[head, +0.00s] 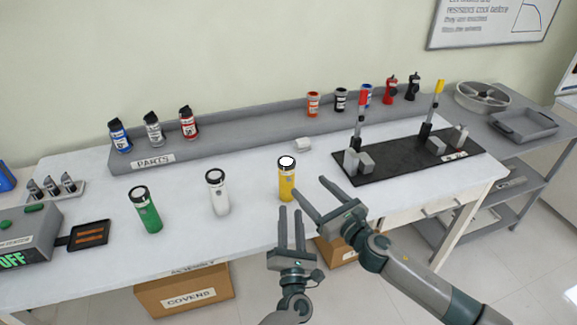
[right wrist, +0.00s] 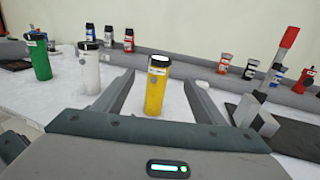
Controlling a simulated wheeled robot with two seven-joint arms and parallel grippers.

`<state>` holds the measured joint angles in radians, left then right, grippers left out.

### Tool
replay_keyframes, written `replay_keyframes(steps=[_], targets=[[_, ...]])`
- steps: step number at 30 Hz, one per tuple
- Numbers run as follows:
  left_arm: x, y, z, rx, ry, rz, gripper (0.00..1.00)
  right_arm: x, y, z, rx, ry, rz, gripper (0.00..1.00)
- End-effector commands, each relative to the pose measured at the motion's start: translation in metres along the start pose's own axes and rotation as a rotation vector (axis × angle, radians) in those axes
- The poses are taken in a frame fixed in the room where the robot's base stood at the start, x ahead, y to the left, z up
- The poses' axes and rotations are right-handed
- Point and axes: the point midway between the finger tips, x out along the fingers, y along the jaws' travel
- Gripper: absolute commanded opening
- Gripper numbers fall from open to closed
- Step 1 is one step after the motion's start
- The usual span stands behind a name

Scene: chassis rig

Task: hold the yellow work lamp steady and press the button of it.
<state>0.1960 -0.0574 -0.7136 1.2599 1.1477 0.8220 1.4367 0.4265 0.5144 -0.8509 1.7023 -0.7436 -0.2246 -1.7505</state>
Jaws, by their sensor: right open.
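The yellow work lamp (head: 287,182) stands upright near the front edge of the white table, with a dark rim and a bright white top. It also shows in the right wrist view (right wrist: 155,95), between the two fingers with clear space on both sides. My right gripper (head: 308,187) is open, its fingers reaching toward the lamp from the right. My left gripper (head: 291,209) is below the lamp in the head view, fingers apart and pointing toward the table, holding nothing.
A white lamp (head: 217,192) and a green lamp (head: 147,210) stand to the left. A black board (head: 400,166) with upright tools lies to the right. A grey parts shelf (head: 235,138) runs along the back. A box showing OFF (head: 25,238) is at far left.

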Motion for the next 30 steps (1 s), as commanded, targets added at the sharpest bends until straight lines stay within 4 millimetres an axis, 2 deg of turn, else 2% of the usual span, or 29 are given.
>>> replay_keyframes(steps=[18,24,30], targets=[[0.000,0.000,0.000,0.000,0.000,0.000,0.31,0.103,0.001,0.000,0.002,0.000,0.001,0.64],[0.000,0.000,0.000,0.000,0.000,0.000,0.31,0.125,0.001,0.000,0.002,0.000,0.001,0.64],[0.000,0.000,0.000,0.000,0.000,0.000,0.31,0.134,0.001,0.000,0.001,0.000,0.001,0.64]])
